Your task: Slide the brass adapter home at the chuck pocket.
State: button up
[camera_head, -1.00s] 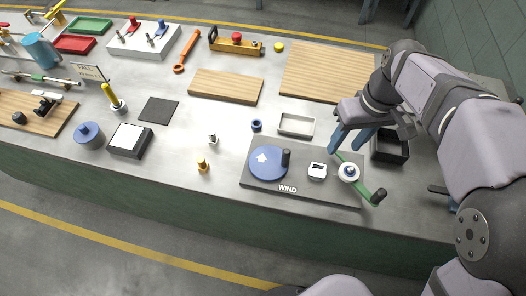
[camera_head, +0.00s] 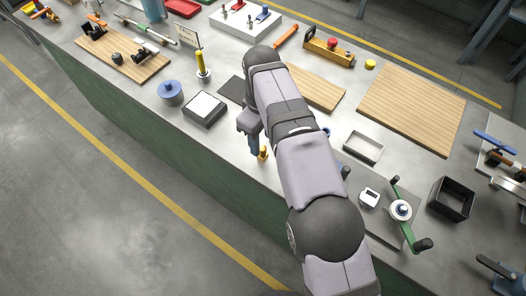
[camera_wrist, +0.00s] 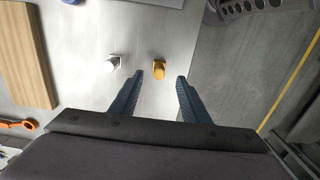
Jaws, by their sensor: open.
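The brass adapter (camera_head: 263,154) stands on the metal bench near its front edge. In the wrist view the brass adapter (camera_wrist: 159,69) shows between and just beyond the two blue fingertips, with gaps on both sides. My gripper (camera_wrist: 161,77) is open and empty. In the head view my gripper (camera_head: 254,146) hangs close beside the adapter, partly hidden by my arm. I cannot make out clearly which fixture has the chuck pocket.
A silver adapter (camera_wrist: 112,64) stands left of the brass one in the wrist view.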

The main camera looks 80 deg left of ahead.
aim_at(263, 148)
jog(key=shift+f+p, duration=1.65)
jog(key=shift+f, duration=1.8)
grip_shut()
